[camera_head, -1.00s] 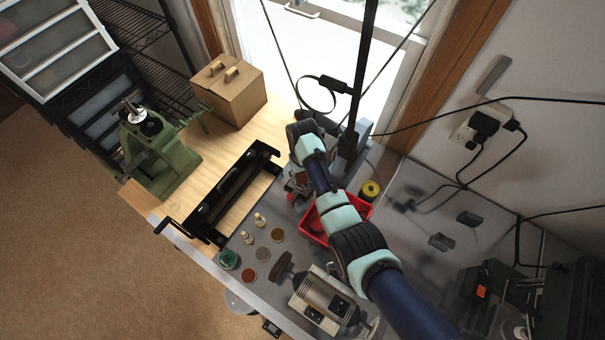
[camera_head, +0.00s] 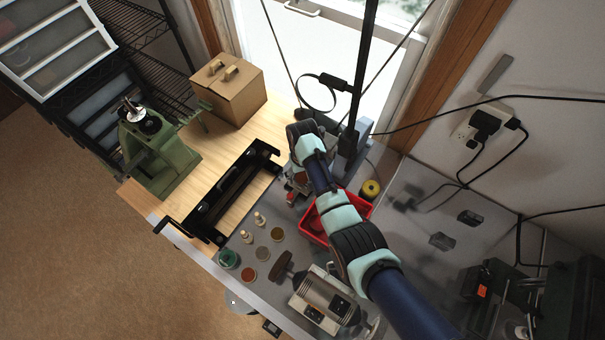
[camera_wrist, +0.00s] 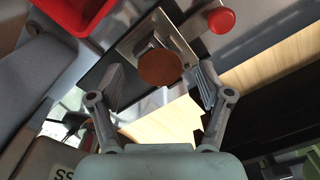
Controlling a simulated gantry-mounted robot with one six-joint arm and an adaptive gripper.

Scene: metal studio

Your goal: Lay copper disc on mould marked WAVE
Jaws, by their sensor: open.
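In the wrist view, a flat copper-brown disc (camera_wrist: 160,67) lies over a small grey metal block (camera_wrist: 148,43) on a pale metal plate (camera_wrist: 170,30). The disc covers part of the block, and I see no WAVE marking. My gripper (camera_wrist: 162,84) is open, with one finger on each side of the disc and visible gaps between. In the head view my gripper (camera_head: 299,186) is at the far end of the arm, small and partly hidden, beside the red tray.
A red tray (camera_head: 312,226) stands beside my arm. The wrist view shows a red knob (camera_wrist: 221,20) close to the plate. A black frame (camera_head: 232,190), small round pots (camera_head: 229,258) and a motor-like machine (camera_head: 321,300) stand nearby. A cardboard box (camera_head: 229,90) is farther back.

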